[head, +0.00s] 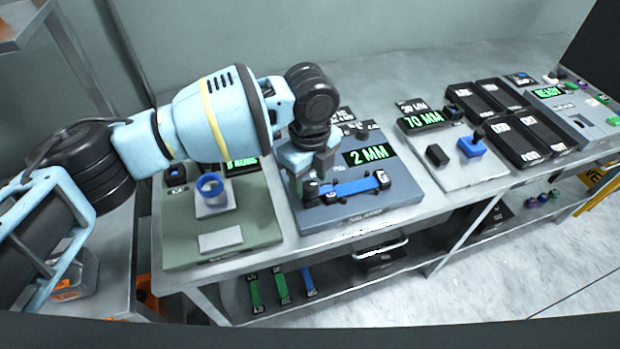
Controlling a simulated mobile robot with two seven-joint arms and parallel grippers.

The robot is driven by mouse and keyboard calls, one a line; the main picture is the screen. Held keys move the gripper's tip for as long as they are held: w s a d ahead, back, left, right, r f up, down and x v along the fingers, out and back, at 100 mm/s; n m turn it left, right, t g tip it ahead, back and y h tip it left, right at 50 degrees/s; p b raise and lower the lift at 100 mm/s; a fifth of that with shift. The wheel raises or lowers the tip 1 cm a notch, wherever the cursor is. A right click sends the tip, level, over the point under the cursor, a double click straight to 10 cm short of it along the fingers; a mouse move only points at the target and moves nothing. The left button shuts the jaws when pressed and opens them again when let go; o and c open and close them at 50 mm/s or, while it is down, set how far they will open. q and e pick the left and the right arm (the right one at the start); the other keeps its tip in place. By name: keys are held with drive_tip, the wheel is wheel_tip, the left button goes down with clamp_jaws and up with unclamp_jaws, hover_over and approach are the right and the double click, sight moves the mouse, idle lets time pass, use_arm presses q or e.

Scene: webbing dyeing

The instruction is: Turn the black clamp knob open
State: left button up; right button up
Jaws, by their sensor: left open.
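The blue-grey clamp station (405,190) sits on the bench, with a green "2 MM" readout (369,155). I cannot tell which black part is the clamp knob. My left gripper (322,170) is open and points down right over the left end of the strap, close to the left black piece. Its wrist and fingers hide the area behind. Whether it touches anything is unclear. My right gripper is out of view.
A green-grey station (255,228) with a blue ring stands left. To the right are a "70 MM" station (484,172) with a blue part, black trays (518,138) and a "READY" panel (590,118). A lower shelf holds green and blue straps (282,286).

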use_arm(q)
drive_tip(key=shift+f, duration=0.45)
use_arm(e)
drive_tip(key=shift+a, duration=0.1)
use_arm(q)
drive_tip(key=shift+c, duration=0.2)
